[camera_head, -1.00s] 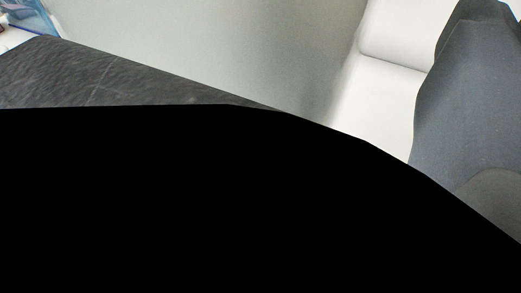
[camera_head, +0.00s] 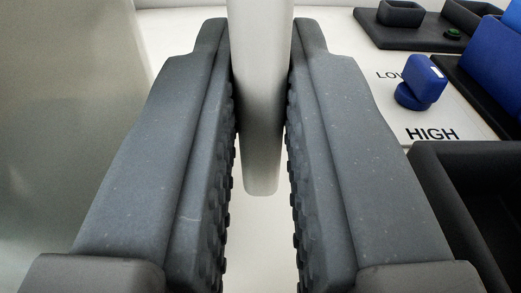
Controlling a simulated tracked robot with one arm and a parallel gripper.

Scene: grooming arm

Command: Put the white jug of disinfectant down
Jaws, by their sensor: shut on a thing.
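My gripper (camera_head: 261,60) fills the middle of the view, with one dark grey padded finger on each side. It is shut on a smooth, off-white, rounded piece of the white jug (camera_head: 262,155). Only this narrow piece shows, running from the top edge down between the fingers to a blunt lower end. The rest of the jug, its label and its base are out of view. I cannot tell whether the jug touches a surface.
A white surface marked LOW and HIGH (camera_head: 432,134) lies at the right, bearing a small blue piece (camera_head: 422,84). A black open-topped container (camera_head: 440,155) stands at lower right, and a dark tray (camera_head: 420,38) behind. A pale grey wall (camera_head: 70,120) is at left.

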